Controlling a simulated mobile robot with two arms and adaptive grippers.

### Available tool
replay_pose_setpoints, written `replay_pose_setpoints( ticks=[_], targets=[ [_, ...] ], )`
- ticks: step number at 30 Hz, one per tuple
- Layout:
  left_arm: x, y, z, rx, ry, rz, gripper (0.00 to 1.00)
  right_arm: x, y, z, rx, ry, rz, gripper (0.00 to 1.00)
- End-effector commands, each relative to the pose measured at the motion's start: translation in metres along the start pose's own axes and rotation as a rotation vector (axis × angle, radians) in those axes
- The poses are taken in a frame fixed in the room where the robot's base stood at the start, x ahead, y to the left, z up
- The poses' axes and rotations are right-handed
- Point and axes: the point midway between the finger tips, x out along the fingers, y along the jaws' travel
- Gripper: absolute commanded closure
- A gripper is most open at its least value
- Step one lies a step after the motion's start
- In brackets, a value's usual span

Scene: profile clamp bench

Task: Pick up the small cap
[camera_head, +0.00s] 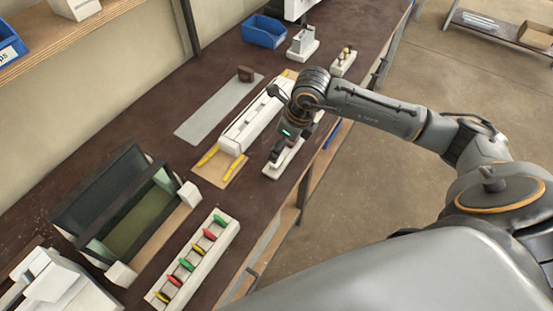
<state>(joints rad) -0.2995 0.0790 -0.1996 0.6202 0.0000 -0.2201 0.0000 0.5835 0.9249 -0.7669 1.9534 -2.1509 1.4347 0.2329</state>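My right arm comes in from the right, and my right gripper (276,157) points down at a small white holder (270,173) near the front edge of the bench. The gripper covers part of the holder. Whether its fingers are open or shut, or touch anything, is too small and dark to tell. I cannot make out the small cap for certain; it may be hidden at the gripper. My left gripper is not in view.
A long white profile (252,122) with yellow strips lies beside the gripper. A grey plate (208,112), an open dark box (112,190), a white rack (232,229) of coloured pieces and a blue bin (264,32) also stand on the bench (160,85).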

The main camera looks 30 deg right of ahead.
Motion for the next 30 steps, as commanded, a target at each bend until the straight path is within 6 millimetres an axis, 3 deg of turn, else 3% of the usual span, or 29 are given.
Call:
replay_pose_setpoints(
  ticks=[8, 12, 16, 24, 26, 30],
  targets=[
    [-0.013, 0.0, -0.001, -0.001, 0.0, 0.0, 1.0, 0.021, 0.003, -0.002, -0.001, 0.003, 0.003, 0.3],
    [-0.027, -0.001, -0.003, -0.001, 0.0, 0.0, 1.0, 0.041, 0.006, -0.004, 0.001, 0.003, 0.004, 0.3],
    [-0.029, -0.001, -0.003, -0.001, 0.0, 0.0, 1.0, 0.059, 0.005, -0.004, -0.001, 0.001, 0.003, 0.3],
    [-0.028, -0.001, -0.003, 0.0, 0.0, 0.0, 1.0, 0.064, 0.004, -0.004, -0.002, 0.0, 0.001, 0.3],
    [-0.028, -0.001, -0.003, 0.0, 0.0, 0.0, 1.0, 0.064, 0.004, -0.004, -0.002, 0.0, 0.001, 0.38],
    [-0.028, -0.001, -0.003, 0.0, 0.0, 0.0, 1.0, 0.064, 0.004, -0.004, -0.002, 0.0, 0.001, 0.67]
  ],
)
